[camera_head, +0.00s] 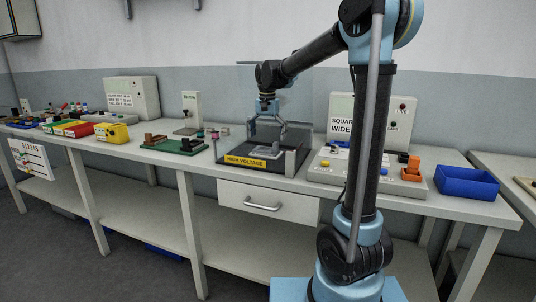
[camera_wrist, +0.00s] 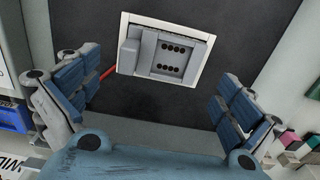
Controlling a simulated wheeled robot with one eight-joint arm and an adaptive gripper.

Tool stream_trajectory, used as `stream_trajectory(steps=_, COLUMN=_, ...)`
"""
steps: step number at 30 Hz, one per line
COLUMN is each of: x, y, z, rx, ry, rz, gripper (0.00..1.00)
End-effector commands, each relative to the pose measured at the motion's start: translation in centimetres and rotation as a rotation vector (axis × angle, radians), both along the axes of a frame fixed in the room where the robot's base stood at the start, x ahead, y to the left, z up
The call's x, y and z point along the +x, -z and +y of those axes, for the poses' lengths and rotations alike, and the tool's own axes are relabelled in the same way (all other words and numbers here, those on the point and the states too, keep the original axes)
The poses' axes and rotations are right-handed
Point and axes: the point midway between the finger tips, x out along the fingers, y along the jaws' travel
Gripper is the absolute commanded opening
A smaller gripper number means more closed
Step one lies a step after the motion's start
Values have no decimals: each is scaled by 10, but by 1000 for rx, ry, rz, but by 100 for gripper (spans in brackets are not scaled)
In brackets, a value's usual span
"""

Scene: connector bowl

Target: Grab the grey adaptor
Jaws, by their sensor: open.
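A grey block, which looks like the grey adaptor (camera_wrist: 176,59), shows at the top middle of the wrist view. It has two rows of dark holes and a lighter grey part on its left side, and sits in a white square frame (camera_wrist: 201,75). My gripper (camera_wrist: 157,92) is open and empty, with one blue-padded finger on each side, both apart from the block. In the head view my gripper (camera_head: 268,138) points down over the dark tray with the yellow HIGH VOLTAGE label (camera_head: 245,162).
Clear low walls (camera_head: 293,160) edge the tray. A panel with buttons and an orange part (camera_head: 412,168) and a blue bin (camera_head: 467,182) stand to the right. A green board (camera_head: 174,145) lies to the left. A red strip (camera_wrist: 108,72) touches the block's left side.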

Motion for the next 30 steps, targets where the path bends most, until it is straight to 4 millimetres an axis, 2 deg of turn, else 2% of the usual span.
stream_trajectory(steps=9, x=2, y=39, z=4, rx=0, ry=0, rz=0, gripper=100)
stream_trajectory(steps=18, x=2, y=44, z=3, rx=0, ry=1, rz=0, gripper=100)
stream_trajectory(steps=19, x=2, y=44, z=3, rx=0, ry=1, rz=0, gripper=98)
stream_trajectory(steps=25, x=2, y=44, z=2, rx=0, ry=2, rz=0, gripper=53)
stream_trajectory(steps=30, x=2, y=44, z=1, rx=0, ry=3, rz=0, gripper=53)
